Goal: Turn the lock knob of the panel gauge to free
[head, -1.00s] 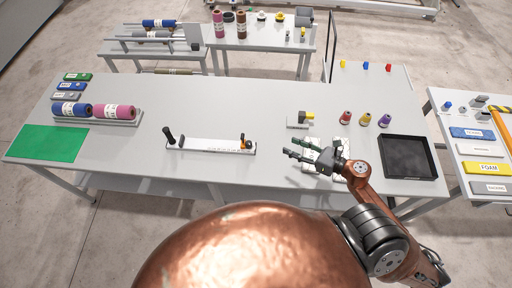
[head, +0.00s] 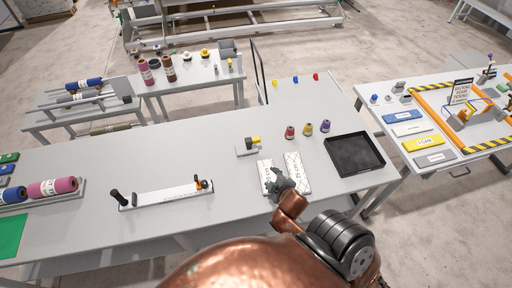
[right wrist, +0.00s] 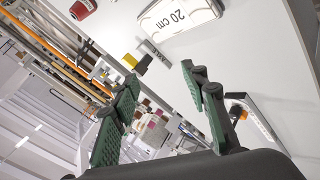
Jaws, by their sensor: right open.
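The panel gauge (head: 165,195) is a long pale bar lying on the grey table. A black upright handle (head: 117,196) stands at its left end. A small orange and black knob fitting (head: 202,184) sits near its right end; I cannot read its setting. In the right wrist view the gauge (right wrist: 262,118) shows at the right, with the orange part (right wrist: 238,97) partly behind a finger. My right gripper (head: 272,178) is open and empty, over the white blocks to the right of the gauge and apart from it. My left gripper is out of view.
White blocks (head: 297,173) lie under my right gripper; one reads 20 cm in the right wrist view (right wrist: 180,16). A grey and yellow fitting (head: 247,146), several small spools (head: 308,129) and a black tray (head: 330,143) stand nearby. Table between gauge and blocks is clear.

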